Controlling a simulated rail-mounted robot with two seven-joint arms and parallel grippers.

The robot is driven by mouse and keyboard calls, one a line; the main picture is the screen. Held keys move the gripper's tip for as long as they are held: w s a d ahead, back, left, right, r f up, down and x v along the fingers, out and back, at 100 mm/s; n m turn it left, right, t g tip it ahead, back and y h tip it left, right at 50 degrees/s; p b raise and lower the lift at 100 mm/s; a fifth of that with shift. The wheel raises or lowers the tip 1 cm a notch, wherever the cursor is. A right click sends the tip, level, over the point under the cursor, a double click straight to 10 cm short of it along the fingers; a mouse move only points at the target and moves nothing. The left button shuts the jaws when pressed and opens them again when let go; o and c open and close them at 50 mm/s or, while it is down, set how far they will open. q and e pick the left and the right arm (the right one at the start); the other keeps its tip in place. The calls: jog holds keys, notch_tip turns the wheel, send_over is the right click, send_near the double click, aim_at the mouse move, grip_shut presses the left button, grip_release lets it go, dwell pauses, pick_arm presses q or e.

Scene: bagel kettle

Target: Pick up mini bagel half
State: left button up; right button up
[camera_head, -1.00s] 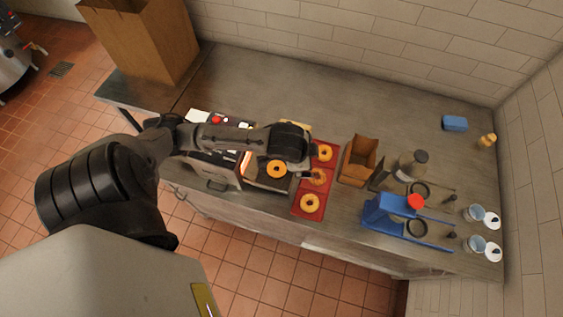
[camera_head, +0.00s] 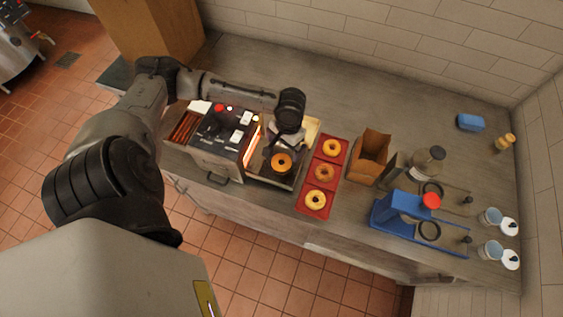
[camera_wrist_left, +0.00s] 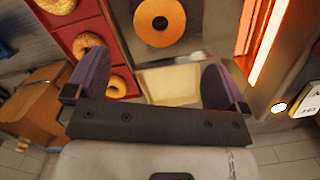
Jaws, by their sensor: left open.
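One mini bagel half (camera_head: 281,162), orange-brown with a dark centre hole, lies on the dark tray of the toaster (camera_head: 226,135). In the left wrist view this bagel half (camera_wrist_left: 160,22) is at the top middle, beyond the fingertips. My left gripper (camera_head: 285,147) is above the back part of the tray, just behind the bagel half. In the left wrist view its two purple-grey fingers (camera_wrist_left: 155,75) are spread wide with nothing between them. My right gripper is not in view.
A red tray (camera_head: 307,208) right of the toaster holds 3 bagels in a column. The toaster's glowing slot (camera_wrist_left: 262,40) is close beside my left gripper.

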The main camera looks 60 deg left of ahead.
aim_at(281, 164)
pick_arm(q)
jog(key=shift+s+d+f, duration=0.1)
jog(key=shift+s+f, duration=0.05)
jog(key=shift+f, duration=0.8)
jog(key=shift+s+f, duration=0.1)
jog(key=shift+f, duration=0.8)
jog(key=shift+s+d+f, duration=0.15)
jog(key=shift+s+f, duration=0.05)
jog(key=shift+f, duration=1)
jog(key=shift+s+d+f, duration=0.1)
jog(key=shift+s+f, duration=0.1)
jog(key=shift+f, duration=0.95)
jog(key=c, duration=1)
jog(key=shift+r, duration=0.1)
